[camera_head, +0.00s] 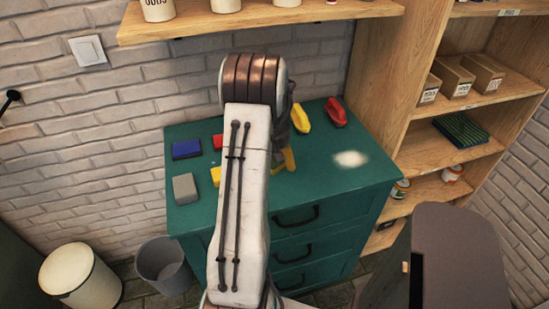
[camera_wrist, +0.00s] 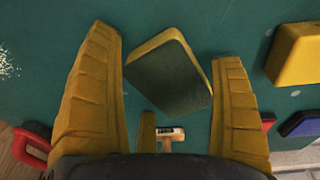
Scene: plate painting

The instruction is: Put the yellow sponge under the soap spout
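My gripper (camera_wrist: 168,100) is open over the green top, with yellow fingers set wide apart. In the wrist view, a sponge-like block (camera_wrist: 172,78) with a dark green face and yellow sides lies tilted between the fingers. Its right corner is close to the right finger; I cannot tell if they touch. A gap shows on the left. My arm hides this block in the head view. Another yellow block (camera_wrist: 302,55) lies beyond the right finger; a yellow block (camera_head: 215,175) shows left of my arm in the head view. I cannot make out a soap spout.
On the green cabinet (camera_head: 345,188) are a blue block (camera_head: 186,149), a grey block (camera_head: 185,188), a red block (camera_head: 217,141), a yellow item (camera_head: 302,117), a red item (camera_head: 335,112) and a white patch (camera_head: 351,159). A wooden shelf unit (camera_head: 377,75) stands at the right.

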